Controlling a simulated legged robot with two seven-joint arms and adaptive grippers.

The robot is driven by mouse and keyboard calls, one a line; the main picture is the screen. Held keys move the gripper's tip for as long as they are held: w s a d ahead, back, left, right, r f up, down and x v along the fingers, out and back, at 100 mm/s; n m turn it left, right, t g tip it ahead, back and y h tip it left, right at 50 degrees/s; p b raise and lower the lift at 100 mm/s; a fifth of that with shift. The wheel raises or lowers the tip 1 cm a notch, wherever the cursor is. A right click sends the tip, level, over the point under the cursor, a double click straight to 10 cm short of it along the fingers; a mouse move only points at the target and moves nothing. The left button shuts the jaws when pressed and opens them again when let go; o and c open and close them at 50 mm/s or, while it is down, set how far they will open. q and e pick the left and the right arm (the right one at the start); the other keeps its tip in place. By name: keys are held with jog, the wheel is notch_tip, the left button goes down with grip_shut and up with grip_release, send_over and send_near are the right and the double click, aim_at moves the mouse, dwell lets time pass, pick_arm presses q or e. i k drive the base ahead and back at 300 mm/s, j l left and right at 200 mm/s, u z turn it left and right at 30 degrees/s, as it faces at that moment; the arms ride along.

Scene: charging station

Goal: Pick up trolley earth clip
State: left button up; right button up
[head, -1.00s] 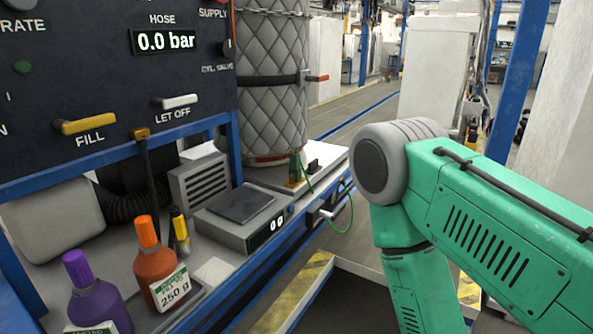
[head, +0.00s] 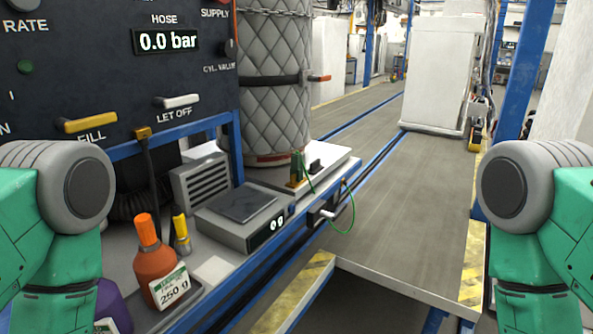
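A small green-and-yellow clip-like piece (head: 297,169) stands upright on the light platform of the trolley, by the foot of the quilted cylinder; I take it for the earth clip. A thin green cable (head: 352,208) runs from it and hangs in a loop over the trolley's blue side rail. The trolley (head: 335,172) is on the left half of the view. My left and right arms show at the two lower edges, but neither gripper is in view. Both visible arm parts are apart from the clip.
A scale (head: 240,218) reading 0 g, an orange bottle (head: 155,265) and a purple bottle (head: 113,302) stand on the trolley. A dark control panel (head: 110,60) rises behind. The grey walkway (head: 405,215) to the right is clear.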

aim_at(295, 168)
jog(key=i+l+u, duration=0.15)
jog(key=u, duration=0.3)
jog(key=i+l+u, duration=0.1)
jog(key=u, duration=0.35)
jog(key=l+u, duration=0.25)
jog(key=u, duration=0.15)
jog(key=i, duration=0.05)
